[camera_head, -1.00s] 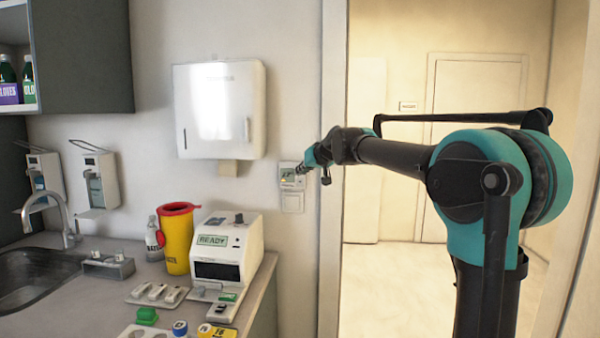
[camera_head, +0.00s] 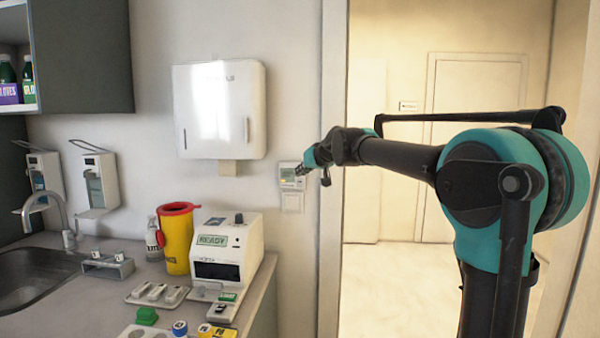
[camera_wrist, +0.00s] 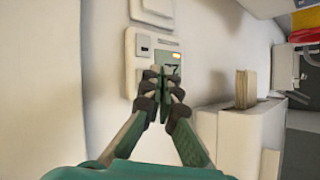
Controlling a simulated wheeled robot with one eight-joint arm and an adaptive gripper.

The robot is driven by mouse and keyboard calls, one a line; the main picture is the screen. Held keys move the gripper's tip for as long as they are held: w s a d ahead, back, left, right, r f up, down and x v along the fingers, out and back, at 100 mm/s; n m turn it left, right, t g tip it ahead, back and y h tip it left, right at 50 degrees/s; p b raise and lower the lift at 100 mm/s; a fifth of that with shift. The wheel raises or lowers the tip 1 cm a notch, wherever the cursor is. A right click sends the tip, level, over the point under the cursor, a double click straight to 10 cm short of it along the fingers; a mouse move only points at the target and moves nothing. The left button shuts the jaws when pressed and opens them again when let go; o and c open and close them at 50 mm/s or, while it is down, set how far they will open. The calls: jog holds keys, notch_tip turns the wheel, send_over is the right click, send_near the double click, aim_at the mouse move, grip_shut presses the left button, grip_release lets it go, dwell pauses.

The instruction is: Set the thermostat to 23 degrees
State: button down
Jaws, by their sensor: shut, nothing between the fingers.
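The thermostat (camera_head: 287,172) is a small white wall unit between the dispenser and the door frame. In the wrist view the thermostat (camera_wrist: 136,43) appears turned sideways, with a small lit display beside a dark slot. My gripper (camera_head: 302,170) is at the thermostat's right side in the head view. In the wrist view my gripper (camera_wrist: 160,72) is shut and empty, its fingertips over the lower edge of the display. The fingertips hide part of the display, and I cannot read its number. I cannot tell whether they touch the face.
A white wall plate (camera_head: 292,202) sits just below the thermostat. A white towel dispenser (camera_head: 219,95) hangs to the upper left. A white device reading READY (camera_head: 228,252) stands on the counter. The door frame (camera_head: 333,230) is close on the right.

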jog(key=shift+s+a, duration=0.1)
jog(key=shift+s, duration=2.35)
jog(key=s+d+f+m+g+h, duration=0.1)
jog(key=s+d+f, duration=0.4)
jog(key=f, duration=0.3)
jog(key=s+d+f+g+h, duration=0.1)
jog(key=s+d+f+h, duration=0.1)
jog(key=s+d+f, duration=0.35)
jog(key=s+d+f+m+g+h, duration=0.1)
jog(key=s+d+f, duration=0.4)
jog(key=f, duration=0.5)
jog(key=s+d+f+m+g+h, duration=0.1)
jog(key=s+d+f, duration=0.5)
jog(key=s+f, duration=0.3)
jog(key=s+d+f+m+g+h, duration=0.1)
jog(key=s+d+f+h, duration=0.1)
jog(key=s+d+f, duration=0.5)
jog(key=s+f, duration=0.3)
jog(key=s, duration=0.1)
jog(key=shift+s+f+g, duration=0.15)
jog(key=shift+s+g, duration=0.1)
jog(key=shift+g, duration=0.15)
jog(key=shift+w, duration=0.1)
